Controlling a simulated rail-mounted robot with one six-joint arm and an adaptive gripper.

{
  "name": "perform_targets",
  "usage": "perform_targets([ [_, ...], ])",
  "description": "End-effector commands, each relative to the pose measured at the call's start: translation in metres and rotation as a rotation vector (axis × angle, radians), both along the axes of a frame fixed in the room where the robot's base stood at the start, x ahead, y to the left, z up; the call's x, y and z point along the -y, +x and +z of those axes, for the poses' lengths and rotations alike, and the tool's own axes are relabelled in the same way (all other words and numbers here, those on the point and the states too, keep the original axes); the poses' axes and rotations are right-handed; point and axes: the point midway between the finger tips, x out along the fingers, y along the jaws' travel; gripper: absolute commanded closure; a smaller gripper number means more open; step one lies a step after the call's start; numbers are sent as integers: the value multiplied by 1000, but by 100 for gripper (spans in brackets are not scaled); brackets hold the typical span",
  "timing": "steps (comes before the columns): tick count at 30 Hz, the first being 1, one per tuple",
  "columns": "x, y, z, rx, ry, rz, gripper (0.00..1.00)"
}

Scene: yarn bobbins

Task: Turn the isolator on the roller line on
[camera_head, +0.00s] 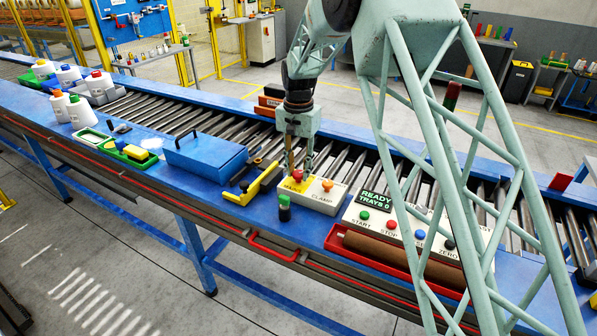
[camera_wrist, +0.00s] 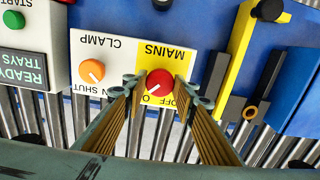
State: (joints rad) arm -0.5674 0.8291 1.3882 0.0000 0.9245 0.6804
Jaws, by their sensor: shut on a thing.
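The isolator is a red round knob (camera_wrist: 160,82) on the yellow half of a small white panel, labelled MAINS. It also shows in the head view (camera_head: 298,175). My gripper (camera_wrist: 159,90) comes down over the panel, with one finger on each side of the red knob, closed on it. A small pale mark shows on the knob, but I cannot tell which position it points to. Beside it, on the white half labelled CLAMP, is an orange knob (camera_wrist: 92,71), clear of the fingers. In the head view my gripper (camera_head: 298,165) stands upright over the panel.
A yellow lever handle (camera_head: 252,186) and a blue box (camera_head: 205,155) stand left of the panel. The READY TRAYS button panel (camera_head: 376,208) lies right. Rollers (camera_head: 345,155) run behind.

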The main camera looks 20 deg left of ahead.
Motion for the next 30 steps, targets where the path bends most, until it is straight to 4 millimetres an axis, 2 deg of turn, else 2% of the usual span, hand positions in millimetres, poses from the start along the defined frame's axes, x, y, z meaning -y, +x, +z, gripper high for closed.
perform_targets([
  [18, 0, 0, 0, 1, 1, -56, 85],
  [19, 0, 0, 0, 1, 1, -56, 74],
  [23, 0, 0, 0, 0, 0, -56, 62],
  [30, 0, 0, 0, 0, 0, -55, 61],
])
